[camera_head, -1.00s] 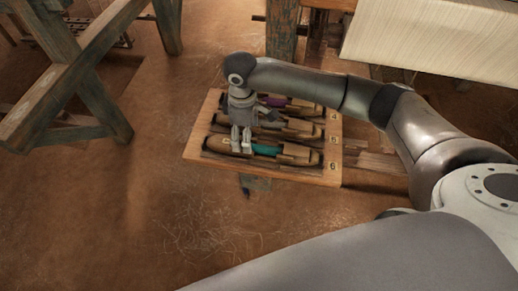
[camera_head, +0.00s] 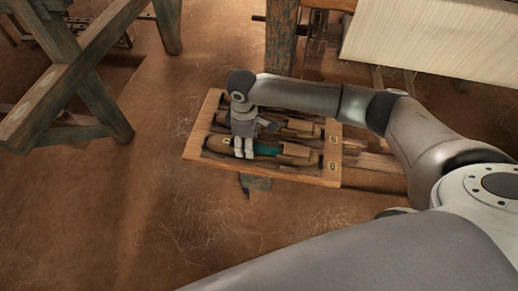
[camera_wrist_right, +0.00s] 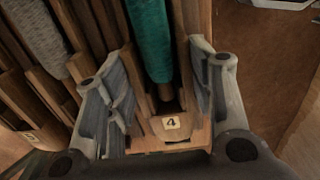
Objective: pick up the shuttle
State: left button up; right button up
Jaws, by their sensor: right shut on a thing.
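The shuttle (camera_head: 292,153) is a long wooden piece with a teal bobbin, lying in the front slot of a wooden tray (camera_head: 329,177). The wrist view shows the teal bobbin (camera_wrist_right: 149,42) running between my fingers. My right gripper (camera_head: 243,153) points down over the left part of this shuttle. In the wrist view the right gripper (camera_wrist_right: 163,100) has a finger along each side of the shuttle and is shut on it. The shuttle still looks level in the tray. My left gripper is not in view.
Other shuttles (camera_head: 291,128) lie in the slots behind, close beside my gripper; a grey bobbin (camera_wrist_right: 36,35) shows in the wrist view. A wooden trestle (camera_head: 75,75) stands at left. The earthen floor in front is clear.

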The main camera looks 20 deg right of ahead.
jog(key=shift+c, duration=0.8)
jog(key=shift+r, duration=0.1)
jog(key=shift+w+r, duration=0.1)
jog(key=shift+r, duration=0.4)
notch_tip(320, 180, up, 2)
jog(key=shift+r, duration=0.15)
jog(key=s+d+r, duration=0.2)
jog(key=s+r, duration=0.7)
jog(key=s, duration=0.5)
jog(key=shift+r, duration=0.3)
jog(key=shift+d, duration=0.1)
